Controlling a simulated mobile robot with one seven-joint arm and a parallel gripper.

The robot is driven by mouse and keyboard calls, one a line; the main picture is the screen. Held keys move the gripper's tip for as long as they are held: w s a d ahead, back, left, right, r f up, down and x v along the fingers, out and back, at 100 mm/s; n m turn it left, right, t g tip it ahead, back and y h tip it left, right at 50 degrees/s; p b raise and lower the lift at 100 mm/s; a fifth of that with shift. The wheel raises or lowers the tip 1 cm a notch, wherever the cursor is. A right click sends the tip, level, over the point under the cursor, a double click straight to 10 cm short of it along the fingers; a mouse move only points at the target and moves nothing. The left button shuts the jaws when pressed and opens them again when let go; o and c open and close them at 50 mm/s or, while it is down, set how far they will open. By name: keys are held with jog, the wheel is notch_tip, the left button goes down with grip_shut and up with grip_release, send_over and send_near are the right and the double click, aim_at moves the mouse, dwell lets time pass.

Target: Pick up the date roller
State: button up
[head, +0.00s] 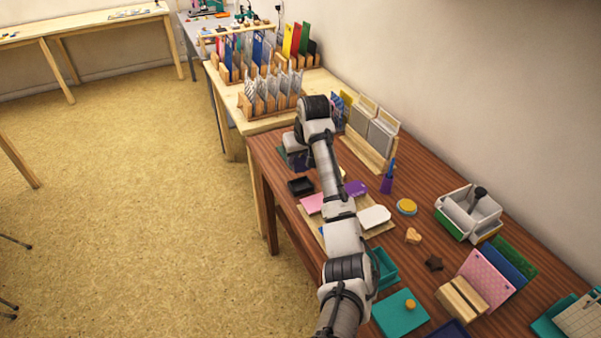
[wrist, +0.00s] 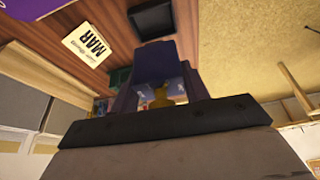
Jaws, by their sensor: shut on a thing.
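My gripper (wrist: 157,88) is shut on a dark blue, blocky thing, which I take to be the date roller (wrist: 155,62). Yellow and pale blue-white parts show under its dark body, between the fingers. In the head view, my arm reaches to the far left end of the brown table, and my wrist hides most of the gripper. Whether the roller touches the table or hangs above it, I cannot tell.
A black inkpad (head: 300,186) lies close by on the brown table. A cream card marked MAR (wrist: 87,45) lies near it. A wooden rack (head: 370,145) with grey panels stands along the wall.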

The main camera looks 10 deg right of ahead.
notch_tip(320, 180, up, 13)
jog(key=shift+f+b, duration=0.15)
jog(key=shift+b, duration=0.75)
jog(key=o, duration=0.7)
jog(key=c, duration=0.5)
jog(key=shift+f, duration=0.1)
